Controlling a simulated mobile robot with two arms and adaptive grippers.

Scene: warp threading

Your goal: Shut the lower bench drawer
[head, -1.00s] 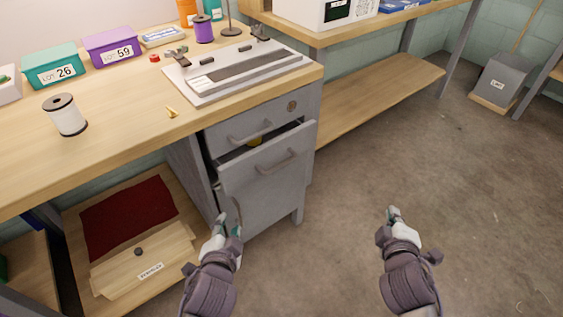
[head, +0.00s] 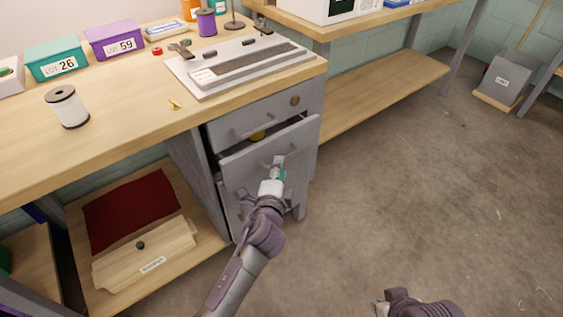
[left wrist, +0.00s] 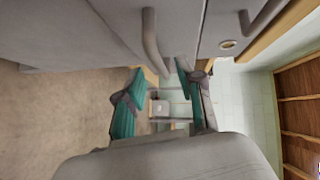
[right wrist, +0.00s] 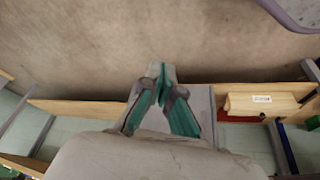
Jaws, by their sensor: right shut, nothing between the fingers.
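The lower bench drawer (head: 240,170), grey with a bar handle, stands partly open below the shut upper drawer (head: 228,130). A yellow item (head: 257,135) shows inside its gap. My left gripper (head: 279,160) is at the drawer front, over the handle area, and hides most of that handle. In the left wrist view my left gripper (left wrist: 160,72) is open, with the end of a bar handle (left wrist: 152,45) between or just before its fingertips; contact is unclear. My right gripper (head: 380,308) is low at the bottom edge, away from the bench; in the right wrist view (right wrist: 160,70) it is shut and empty.
The bench top (head: 110,125) holds a white spool (head: 67,108), a teal box (head: 55,60), a purple box (head: 115,40) and a grey device (head: 240,65). A wooden box (head: 145,255) and dark red cloth (head: 130,208) lie on the lower shelf. The floor at right is clear.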

